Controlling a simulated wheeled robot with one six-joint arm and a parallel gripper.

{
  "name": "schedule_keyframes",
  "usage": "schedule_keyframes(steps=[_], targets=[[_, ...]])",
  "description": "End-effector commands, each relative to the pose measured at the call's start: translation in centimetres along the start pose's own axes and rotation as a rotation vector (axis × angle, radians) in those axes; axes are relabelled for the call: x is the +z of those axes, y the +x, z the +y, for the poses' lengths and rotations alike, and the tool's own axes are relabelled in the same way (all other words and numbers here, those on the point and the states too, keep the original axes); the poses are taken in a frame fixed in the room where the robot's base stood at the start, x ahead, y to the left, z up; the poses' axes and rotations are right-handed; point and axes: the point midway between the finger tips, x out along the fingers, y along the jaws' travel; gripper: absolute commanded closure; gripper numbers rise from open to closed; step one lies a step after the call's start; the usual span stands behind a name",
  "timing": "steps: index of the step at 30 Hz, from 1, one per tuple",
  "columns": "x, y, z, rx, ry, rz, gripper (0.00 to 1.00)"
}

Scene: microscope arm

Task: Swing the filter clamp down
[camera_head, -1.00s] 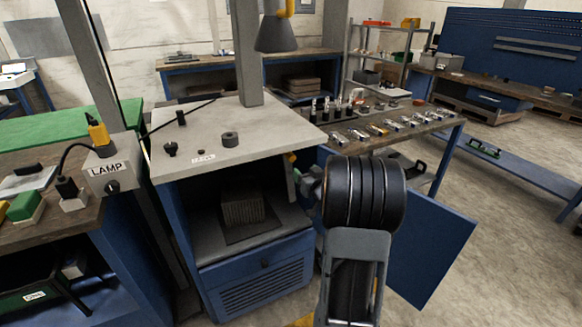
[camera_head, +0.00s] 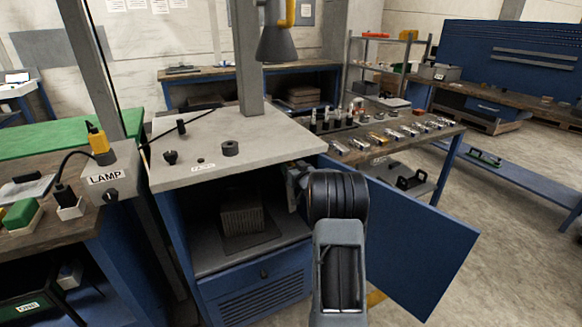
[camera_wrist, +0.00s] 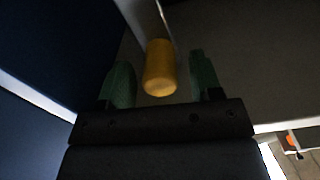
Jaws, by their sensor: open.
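In the wrist view, a yellow rounded handle (camera_wrist: 160,68) on a pale metal bar (camera_wrist: 148,18) shows between the two green fingers of my gripper (camera_wrist: 161,82). It looks like the filter clamp's handle. My gripper is open, with a gap on each side of the handle. In the head view, a grey pleated filter block (camera_head: 243,217) sits inside the open blue cabinet (camera_head: 255,285). My arm reaches to the cabinet's right side, and my fingers and the clamp are hidden there.
The cabinet's blue door (camera_head: 425,240) stands open to the right, beside my arm. The grey cabinet top (camera_head: 205,145) lies above the opening. A lamp box (camera_head: 108,175) stands at the left. A bench with several small parts (camera_head: 385,140) is behind at the right.

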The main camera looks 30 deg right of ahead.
Motion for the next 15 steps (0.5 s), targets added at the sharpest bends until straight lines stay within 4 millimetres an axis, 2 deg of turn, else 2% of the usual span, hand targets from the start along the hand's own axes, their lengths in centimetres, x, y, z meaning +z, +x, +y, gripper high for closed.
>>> schedule_keyframes(steps=[5,14,15], targets=[[0.06,0.83,-0.03,0.000,0.000,-0.001,0.41],[0.01,0.93,-0.02,0.000,0.000,-0.001,0.41],[0.01,0.92,-0.02,0.000,0.000,0.000,0.45]])
